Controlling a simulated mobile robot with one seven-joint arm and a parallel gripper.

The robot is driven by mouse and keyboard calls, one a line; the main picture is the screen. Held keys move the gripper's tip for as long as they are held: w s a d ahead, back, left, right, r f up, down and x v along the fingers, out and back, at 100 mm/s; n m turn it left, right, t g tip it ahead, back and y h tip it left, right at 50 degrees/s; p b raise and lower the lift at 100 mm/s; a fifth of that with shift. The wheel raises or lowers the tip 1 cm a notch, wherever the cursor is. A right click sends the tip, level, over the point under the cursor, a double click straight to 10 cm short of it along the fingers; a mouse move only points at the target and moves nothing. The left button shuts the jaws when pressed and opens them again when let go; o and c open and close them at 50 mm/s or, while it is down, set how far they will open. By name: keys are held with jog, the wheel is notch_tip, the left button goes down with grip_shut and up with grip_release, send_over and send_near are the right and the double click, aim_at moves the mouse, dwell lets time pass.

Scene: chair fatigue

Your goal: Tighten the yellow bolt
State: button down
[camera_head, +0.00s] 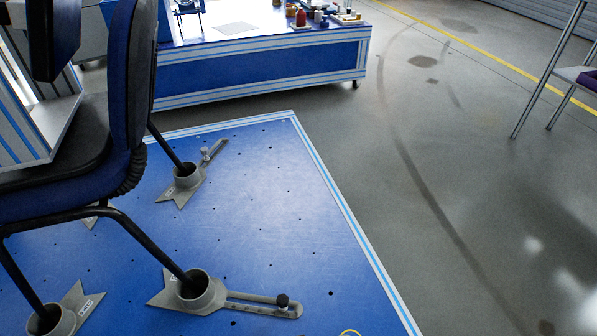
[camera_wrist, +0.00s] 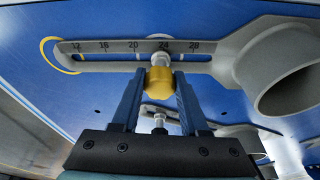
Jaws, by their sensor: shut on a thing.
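In the wrist view the yellow bolt (camera_wrist: 160,84) has a yellow head and a metal shank. The shank stands at the slot of a grey clamp arm (camera_wrist: 105,60), near the 24 mark on its scale. My gripper (camera_wrist: 160,76) is shut on the yellow head, one blue finger on each side. The clamp's round socket (camera_wrist: 292,75) is at the right. The head view does not show my gripper or the yellow bolt.
A chair (camera_head: 75,190) stands with its black legs in grey clamps on a blue plate (camera_head: 260,215). In the wrist view a second metal bolt (camera_wrist: 159,121) shows between my fingers. A blue workbench (camera_head: 260,70) stands behind. Grey floor (camera_head: 450,160) to the right is mostly clear.

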jog(key=shift+m, duration=0.6)
jog(key=shift+m+h, duration=0.6)
jog(key=shift+m, duration=1.4)
jog(key=shift+c, duration=2.2)
grip_release()
jog(key=shift+n+y, duration=0.5)
jog(key=shift+n, duration=1.5)
